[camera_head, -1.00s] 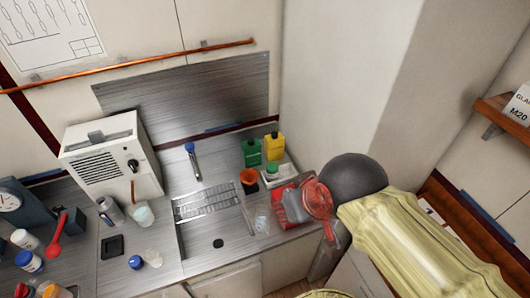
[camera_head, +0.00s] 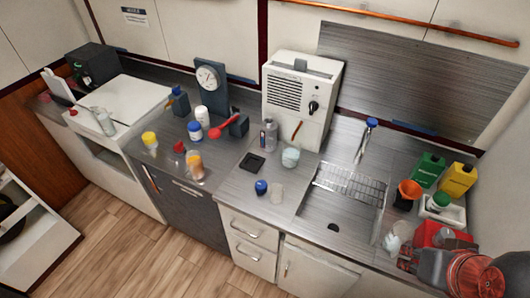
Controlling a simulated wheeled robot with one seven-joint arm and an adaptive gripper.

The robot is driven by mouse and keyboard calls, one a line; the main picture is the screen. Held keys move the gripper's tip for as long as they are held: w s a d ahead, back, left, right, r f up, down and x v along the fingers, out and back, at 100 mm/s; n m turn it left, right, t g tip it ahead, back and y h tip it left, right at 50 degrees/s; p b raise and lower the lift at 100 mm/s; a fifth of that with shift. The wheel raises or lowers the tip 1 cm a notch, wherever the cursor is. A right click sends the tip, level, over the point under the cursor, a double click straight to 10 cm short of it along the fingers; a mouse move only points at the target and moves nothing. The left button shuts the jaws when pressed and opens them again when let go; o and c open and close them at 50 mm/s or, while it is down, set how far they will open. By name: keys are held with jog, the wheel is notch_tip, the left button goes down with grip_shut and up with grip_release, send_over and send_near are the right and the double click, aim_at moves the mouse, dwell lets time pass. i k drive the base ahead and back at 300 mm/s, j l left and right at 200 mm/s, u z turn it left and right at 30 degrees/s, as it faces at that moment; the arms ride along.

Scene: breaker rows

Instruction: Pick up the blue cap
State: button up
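The blue cap (camera_head: 261,187) is a small, round, dark blue piece on the grey counter, left of the sink. A clear cup (camera_head: 277,194) stands close at its right. The grey and red end of my arm, with my gripper (camera_head: 430,266), is at the lower right corner, over the counter's right end. It is well apart from the cap. The fingers are not clear, so I cannot tell whether they are open or shut.
A black square dish (camera_head: 252,163) and a pale cup (camera_head: 290,157) lie behind the cap. A white heater-like box (camera_head: 302,100) stands at the back. Several jars and a red scoop (camera_head: 223,126) stand left. The counter in front of the cap is clear.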

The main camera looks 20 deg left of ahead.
aim_at(261, 187)
jog(key=u, duration=1.25)
